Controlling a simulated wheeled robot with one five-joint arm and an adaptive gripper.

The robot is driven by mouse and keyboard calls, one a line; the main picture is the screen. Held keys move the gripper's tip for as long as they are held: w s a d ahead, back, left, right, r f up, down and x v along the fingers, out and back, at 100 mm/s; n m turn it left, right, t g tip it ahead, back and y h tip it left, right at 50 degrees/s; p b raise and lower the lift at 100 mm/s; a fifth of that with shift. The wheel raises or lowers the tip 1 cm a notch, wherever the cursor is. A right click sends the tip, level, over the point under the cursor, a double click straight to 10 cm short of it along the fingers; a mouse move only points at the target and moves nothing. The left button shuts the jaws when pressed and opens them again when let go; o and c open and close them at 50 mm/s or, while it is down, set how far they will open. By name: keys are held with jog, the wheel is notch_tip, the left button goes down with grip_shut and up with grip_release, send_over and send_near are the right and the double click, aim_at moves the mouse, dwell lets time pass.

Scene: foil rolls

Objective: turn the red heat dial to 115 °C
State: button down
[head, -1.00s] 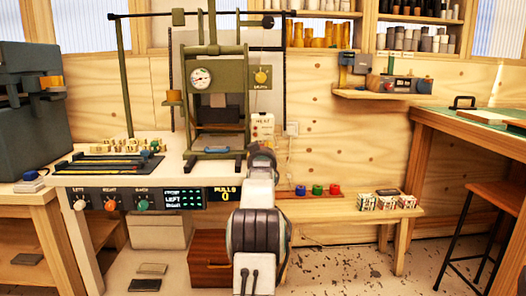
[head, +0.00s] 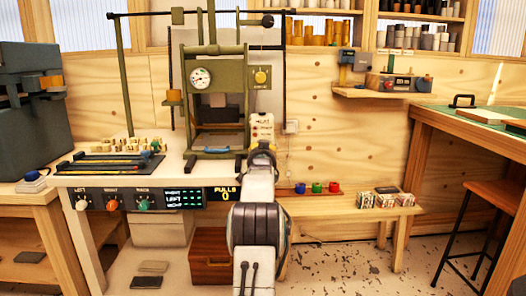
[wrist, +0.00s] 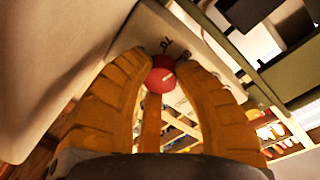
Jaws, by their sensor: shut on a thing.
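The red heat dial (wrist: 160,78) shows in the wrist view, with a pale pointer line on its face. It sits on a white panel with a printed mark that looks like 70 above it. My gripper (wrist: 161,66) has its two orange fingers closed around the dial, one on each side. In the head view, the white heat panel (head: 262,125) stands at the right of the green press, and my arm reaches up in front of its lower part. The dial and my fingertips are hidden or too small there. The pointer's exact reading is unclear.
The green press (head: 215,110) stands left of the panel, on a white bench with a row of knobs (head: 112,204) along its front. A low wooden shelf (head: 345,208) with small coloured pots is to the right. A brown wooden box (head: 209,256) is below.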

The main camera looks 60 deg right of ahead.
jog(key=shift+w+r, duration=0.15)
jog(key=shift+r, duration=0.05)
jog(key=c, duration=1.3)
grip_release()
jog(key=o, duration=0.4)
jog(key=shift+f, duration=0.15)
jog(key=shift+a, duration=0.1)
jog(key=shift+v, duration=5.9)
